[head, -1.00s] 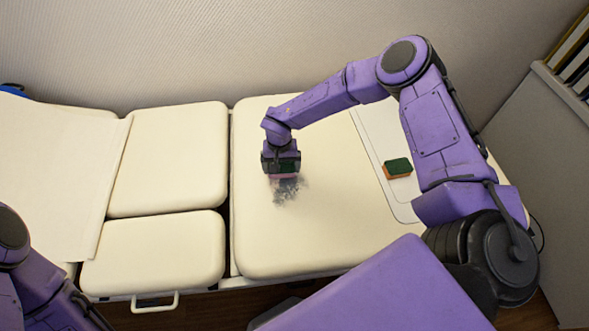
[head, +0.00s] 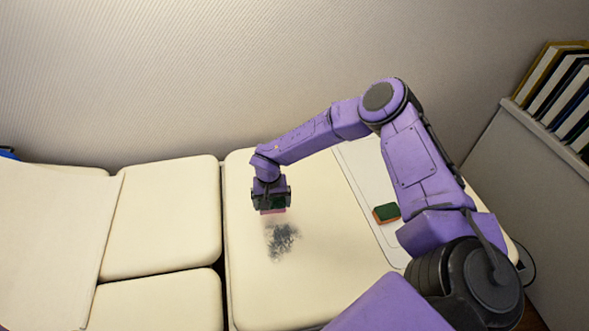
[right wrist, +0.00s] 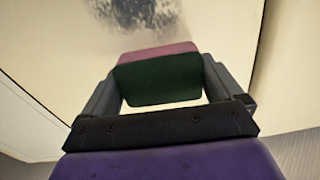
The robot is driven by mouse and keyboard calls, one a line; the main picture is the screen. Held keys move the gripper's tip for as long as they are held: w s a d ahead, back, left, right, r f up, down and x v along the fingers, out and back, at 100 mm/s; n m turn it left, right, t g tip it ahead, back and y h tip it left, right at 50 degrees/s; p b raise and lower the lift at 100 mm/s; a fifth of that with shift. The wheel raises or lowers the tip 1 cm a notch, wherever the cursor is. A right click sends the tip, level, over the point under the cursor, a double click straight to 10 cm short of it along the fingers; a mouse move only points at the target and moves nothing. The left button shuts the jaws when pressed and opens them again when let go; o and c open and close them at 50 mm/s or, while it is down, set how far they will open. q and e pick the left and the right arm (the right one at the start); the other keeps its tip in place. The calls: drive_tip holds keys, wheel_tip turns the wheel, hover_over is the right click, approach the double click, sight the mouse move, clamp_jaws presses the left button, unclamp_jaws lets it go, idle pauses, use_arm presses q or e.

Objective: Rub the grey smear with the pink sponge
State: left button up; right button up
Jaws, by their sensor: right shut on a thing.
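The grey smear (head: 283,240) is a dark, mottled patch on the cream padded couch top (head: 320,275). It also shows at the top of the right wrist view (right wrist: 145,12). My right gripper (head: 271,203) is shut on the pink sponge (head: 273,211), which has a pink layer and a dark green layer. In the right wrist view the sponge (right wrist: 160,80) sits between both fingers, pink side toward the smear. The sponge is just beyond the smear, on its wall side. I cannot tell whether it touches the couch. My left gripper is not in view.
An orange and green sponge (head: 386,213) lies on a white panel (head: 367,180) at the right of the couch. More cream cushions (head: 160,220) and a pale sheet (head: 50,230) lie left. The wall (head: 230,70) runs behind; books (head: 560,90) stand at right.

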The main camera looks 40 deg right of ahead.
drive_tip(key=shift+s+r+p, duration=0.1)
drive_tip(key=shift+r+p, duration=0.5)
drive_tip(key=shift+r, duration=0.55)
drive_tip(key=shift+f, duration=0.1)
drive_tip(key=shift+r, duration=0.2)
